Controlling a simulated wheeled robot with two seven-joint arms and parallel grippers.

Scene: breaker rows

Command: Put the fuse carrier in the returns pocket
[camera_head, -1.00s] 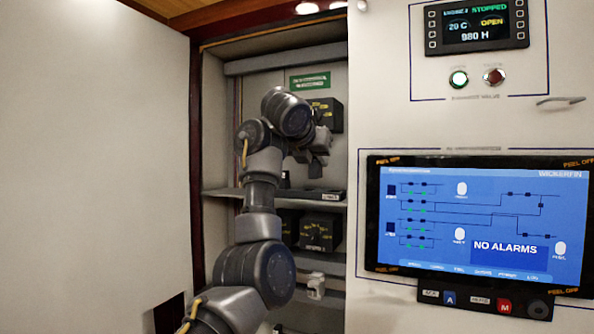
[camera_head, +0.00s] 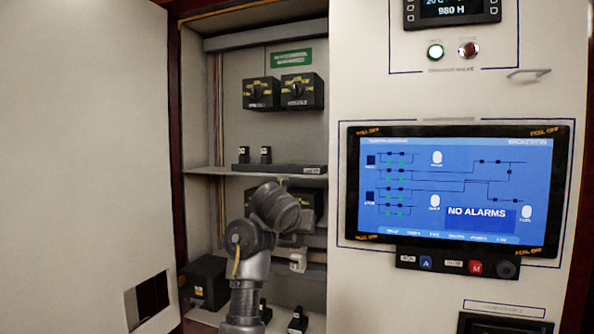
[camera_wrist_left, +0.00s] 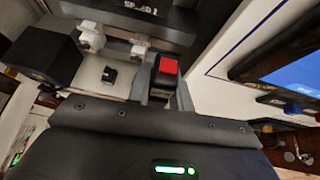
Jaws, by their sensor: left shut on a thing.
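In the left wrist view my left gripper (camera_wrist_left: 165,88) is shut on a small dark piece with a red top, which I take to be the fuse carrier (camera_wrist_left: 166,66). In the head view my left arm reaches up in front of the open cabinet's lower part, and its own links hide the held piece. My right gripper is not in view. A dark rectangular opening (camera_head: 152,298) shows in the white panel at the lower left, and a labelled dark recess (camera_head: 503,324) shows at the lower right; I cannot tell which is the returns pocket.
Two black rotary switch boxes (camera_head: 283,92) hang above the cabinet shelf (camera_head: 200,170). Two small black pieces stand on a strip there. A black box (camera_head: 207,280) and small black-and-white pieces (camera_head: 297,320) are lower down. The display screen (camera_head: 450,190) is to the right.

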